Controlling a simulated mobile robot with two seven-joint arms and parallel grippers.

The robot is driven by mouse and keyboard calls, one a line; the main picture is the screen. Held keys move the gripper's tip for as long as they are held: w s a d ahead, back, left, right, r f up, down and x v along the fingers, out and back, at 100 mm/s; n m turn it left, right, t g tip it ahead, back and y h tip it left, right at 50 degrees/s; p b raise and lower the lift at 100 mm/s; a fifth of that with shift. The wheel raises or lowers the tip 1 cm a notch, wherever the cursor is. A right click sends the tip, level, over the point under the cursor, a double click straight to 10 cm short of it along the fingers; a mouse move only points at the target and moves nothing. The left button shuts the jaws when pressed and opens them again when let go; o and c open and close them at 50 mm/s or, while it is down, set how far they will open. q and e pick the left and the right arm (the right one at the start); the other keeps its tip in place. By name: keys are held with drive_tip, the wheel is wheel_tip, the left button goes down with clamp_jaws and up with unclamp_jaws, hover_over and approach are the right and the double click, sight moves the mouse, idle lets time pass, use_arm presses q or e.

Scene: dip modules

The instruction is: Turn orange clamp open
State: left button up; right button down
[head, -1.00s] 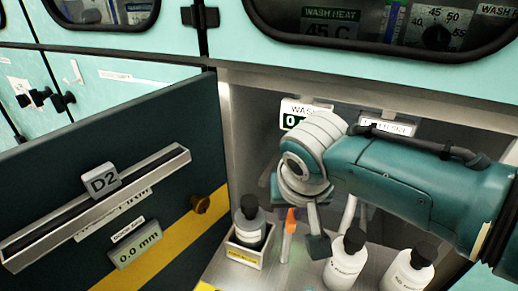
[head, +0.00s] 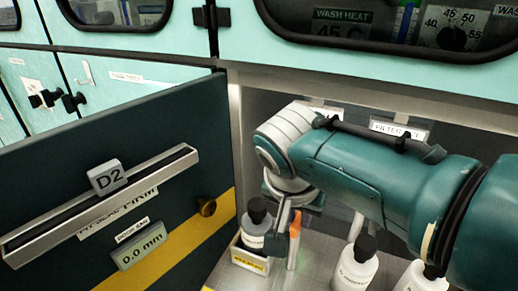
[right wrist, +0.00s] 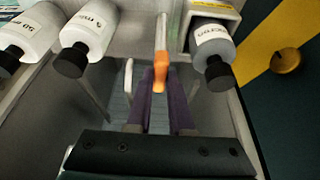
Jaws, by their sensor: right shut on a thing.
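The orange clamp (head: 295,221) sits on an upright pale tube inside the open cabinet, just right of a bottle in a small tray. It also shows in the right wrist view (right wrist: 160,76), at the tips of the dark purple fingers. My right gripper (right wrist: 160,84) is shut on the orange clamp, one finger on each side. In the head view my right gripper (head: 287,238) hangs down in front of the clamp and partly hides it and the tube. My left gripper is not in view.
A bottle (head: 257,224) stands in a small tray (head: 250,262) close to the left of the clamp. White bottles (head: 355,268) with black caps stand to the right. The open dark door D2 (head: 110,150) with its brown knob (head: 207,207) bounds the left side.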

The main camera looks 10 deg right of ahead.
drive_tip(key=c, duration=0.8)
unclamp_jaws()
drive_tip(key=p+v, duration=0.5)
drive_tip(key=v, duration=0.5)
drive_tip(key=shift+p, duration=0.3)
